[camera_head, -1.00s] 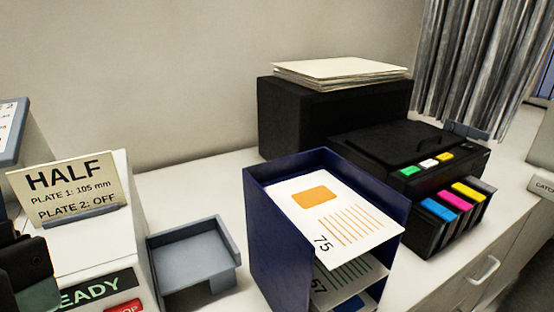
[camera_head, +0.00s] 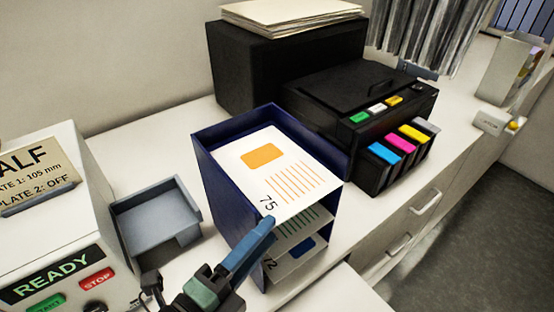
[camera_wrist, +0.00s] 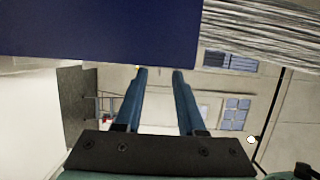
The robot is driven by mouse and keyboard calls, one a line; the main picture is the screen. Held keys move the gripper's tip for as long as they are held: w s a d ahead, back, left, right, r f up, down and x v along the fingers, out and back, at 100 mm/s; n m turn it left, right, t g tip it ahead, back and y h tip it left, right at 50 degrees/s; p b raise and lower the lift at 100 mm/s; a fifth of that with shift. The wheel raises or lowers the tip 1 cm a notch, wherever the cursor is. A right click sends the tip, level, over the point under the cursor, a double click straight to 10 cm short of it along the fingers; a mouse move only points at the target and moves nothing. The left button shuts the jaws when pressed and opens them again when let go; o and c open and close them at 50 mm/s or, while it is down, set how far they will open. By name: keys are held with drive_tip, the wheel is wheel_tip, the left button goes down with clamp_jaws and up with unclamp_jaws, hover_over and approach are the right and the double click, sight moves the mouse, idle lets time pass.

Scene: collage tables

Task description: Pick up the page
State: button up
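The top page (camera_head: 275,170), white with an orange block, orange lines and the number 75, lies in the top level of a dark blue tray rack (camera_head: 222,205). Its front edge sticks out. More pages (camera_head: 292,262) lie on the levels below. My gripper (camera_head: 268,226) has blue fingers and reaches up from the bottom, its tips at the front left corner of the top page in the picture. In the wrist view the two fingers (camera_wrist: 162,72) stand apart, tips at the edge of a dark blue surface. I cannot tell whether the page is between them.
A grey tray (camera_head: 128,205) stands left of the rack, beside a white machine (camera_head: 45,240) with READY and STOP labels. A black printer (camera_head: 335,100) with coloured cartridges stands behind right. A paper stack (camera_head: 290,14) lies on a black box (camera_head: 280,70).

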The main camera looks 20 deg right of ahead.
sight(294, 204)
drive_tip(key=p+x, duration=0.2)
drive_tip(key=x, duration=0.5)
drive_tip(key=shift+d+r, duration=0.1)
drive_tip(key=shift+d, duration=0.1)
drive_tip(key=shift+w+d, duration=0.3)
drive_tip(key=shift+d, duration=0.05)
clamp_jaws()
